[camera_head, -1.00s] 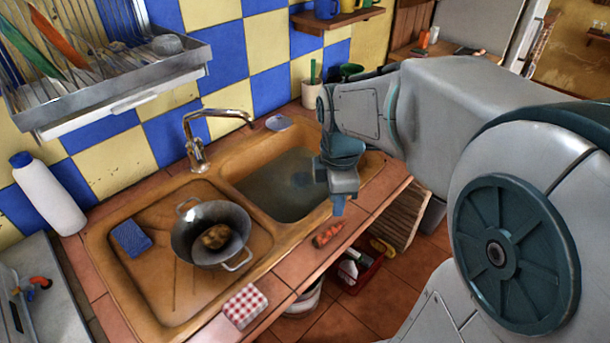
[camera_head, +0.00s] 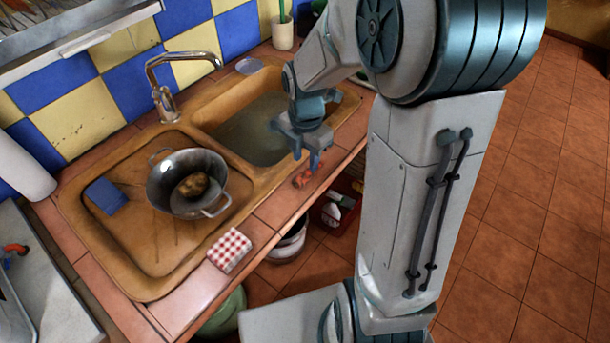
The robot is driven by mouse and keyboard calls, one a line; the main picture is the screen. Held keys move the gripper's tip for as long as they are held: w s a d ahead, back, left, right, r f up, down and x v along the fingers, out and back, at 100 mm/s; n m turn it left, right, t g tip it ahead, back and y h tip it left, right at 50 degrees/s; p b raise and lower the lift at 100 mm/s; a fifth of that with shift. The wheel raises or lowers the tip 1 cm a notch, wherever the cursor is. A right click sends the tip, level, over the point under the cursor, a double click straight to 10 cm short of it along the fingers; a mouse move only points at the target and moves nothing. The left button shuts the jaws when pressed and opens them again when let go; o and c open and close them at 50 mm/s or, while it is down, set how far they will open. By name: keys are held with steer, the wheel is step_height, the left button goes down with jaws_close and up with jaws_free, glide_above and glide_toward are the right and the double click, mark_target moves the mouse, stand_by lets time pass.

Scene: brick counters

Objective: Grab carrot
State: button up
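The carrot (camera_head: 302,179) is a small orange-red piece lying on the tiled counter edge in front of the sink basin. My gripper (camera_head: 306,158) points down just above and behind the carrot. Its two blue fingers are apart, with nothing seen between them. The fingers partly overlap the carrot's upper end in the view, and I cannot tell whether they touch it.
A metal colander (camera_head: 160,190) holding a potato (camera_head: 193,186) stands on the drainboard beside a blue sponge (camera_head: 106,196). A checked cloth (camera_head: 229,249) lies on the front counter edge. The faucet (camera_head: 165,100) rises behind the basin. A red crate (camera_head: 322,222) sits below.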

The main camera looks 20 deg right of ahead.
mark_target(305, 173)
steer(key=shift+f, duration=2.75)
steer(key=shift+w, duration=0.1)
steer(key=c, duration=0.7)
